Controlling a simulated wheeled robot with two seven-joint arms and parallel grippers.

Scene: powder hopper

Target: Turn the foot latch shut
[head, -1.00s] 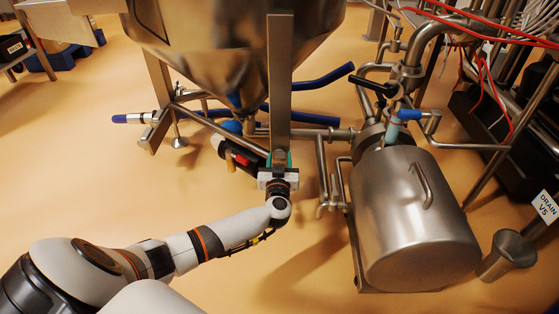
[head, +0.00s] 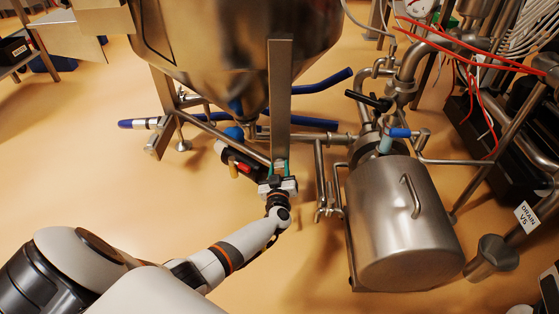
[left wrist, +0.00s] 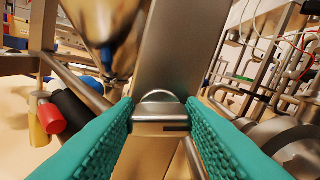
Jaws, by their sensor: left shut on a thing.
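The hopper's upright steel leg (head: 279,100) runs down the middle of the head view. At its lower end is the foot latch, a small steel piece with a rounded top, which shows in the left wrist view (left wrist: 160,114). My left gripper (head: 279,168) is at the foot of the leg. Its green ribbed fingers lie on both sides of the latch in the left wrist view and are shut on it. In the head view the gripper body and leg hide most of the latch. My right gripper does not show.
The steel hopper (head: 235,50) hangs above and behind the leg. A black and red part with a yellow end (head: 236,160) is close left of my gripper. A steel tank (head: 405,225) and pipes stand on the right. The floor at the front left is clear.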

